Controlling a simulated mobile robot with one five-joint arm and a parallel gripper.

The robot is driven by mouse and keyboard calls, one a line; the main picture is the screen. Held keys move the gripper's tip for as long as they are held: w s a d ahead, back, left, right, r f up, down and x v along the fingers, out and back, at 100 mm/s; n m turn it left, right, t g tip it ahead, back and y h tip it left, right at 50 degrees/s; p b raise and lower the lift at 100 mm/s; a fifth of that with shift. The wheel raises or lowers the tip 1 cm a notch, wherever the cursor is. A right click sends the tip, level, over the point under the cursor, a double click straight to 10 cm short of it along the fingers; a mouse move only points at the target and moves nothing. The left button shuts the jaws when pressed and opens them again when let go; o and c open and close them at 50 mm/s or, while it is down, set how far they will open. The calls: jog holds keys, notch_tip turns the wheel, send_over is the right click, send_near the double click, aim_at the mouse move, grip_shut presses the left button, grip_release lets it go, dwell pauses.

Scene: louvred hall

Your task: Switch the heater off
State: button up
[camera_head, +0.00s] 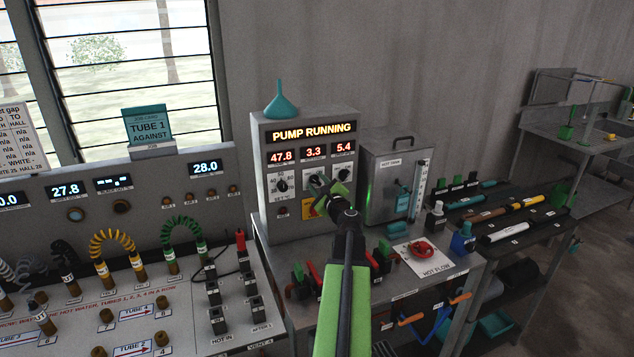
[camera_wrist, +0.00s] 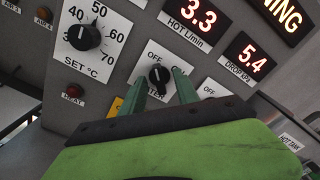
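The heater switch (camera_wrist: 159,75) is a black rotary knob with a white mark on a white plate, in the wrist view. "OFF" shows above it; "HEATER" below is partly covered. I cannot tell for sure which setting the knob points to. My gripper (camera_wrist: 163,88) has its two green fingers apart, one on each side of the knob's lower part; contact is unclear. In the head view my gripper (camera_head: 326,188) is at the control box (camera_head: 266,220) and hides most of the switch. A red HEAT lamp (camera_wrist: 73,90) is at the left; whether it is lit is unclear.
The SET °C dial (camera_wrist: 84,38) is left of the switch. Another plate marked OFF (camera_wrist: 209,91) is close on the right. A hot tank (camera_head: 383,165) stands beside the box. A red valve wheel (camera_head: 421,249) is on the bench in front.

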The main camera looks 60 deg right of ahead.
jog(key=v, duration=0.6)
jog(key=shift+s+a, duration=0.25)
